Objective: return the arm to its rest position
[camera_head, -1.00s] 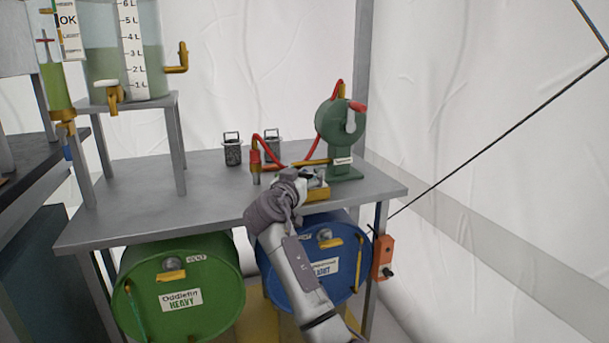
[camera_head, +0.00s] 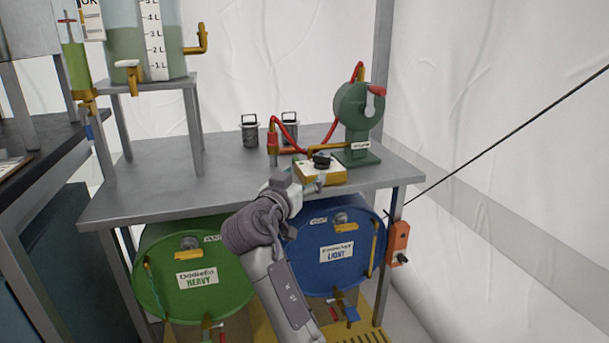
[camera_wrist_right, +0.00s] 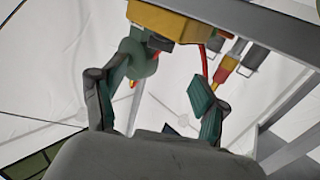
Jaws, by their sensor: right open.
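My right arm reaches up from the bottom of the head view. Its gripper (camera_head: 298,187) is at the front edge of the grey metal table (camera_head: 160,190), just in front of a yellow control box (camera_head: 322,175) with a black knob. The wrist hides part of the gripper there. In the right wrist view the gripper (camera_wrist_right: 163,82) is open, with nothing between its fingers. The yellow box (camera_wrist_right: 165,22) is at the top of that view, apart from the fingertips. My left gripper is in neither view.
On the table stand a green pump (camera_head: 354,120) with a red hose and two small metal canisters (camera_head: 250,133). Below are a green drum (camera_head: 190,260) and a blue drum (camera_head: 338,250). An orange box (camera_head: 398,240) hangs at the right table leg. The floor right of the table looks clear.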

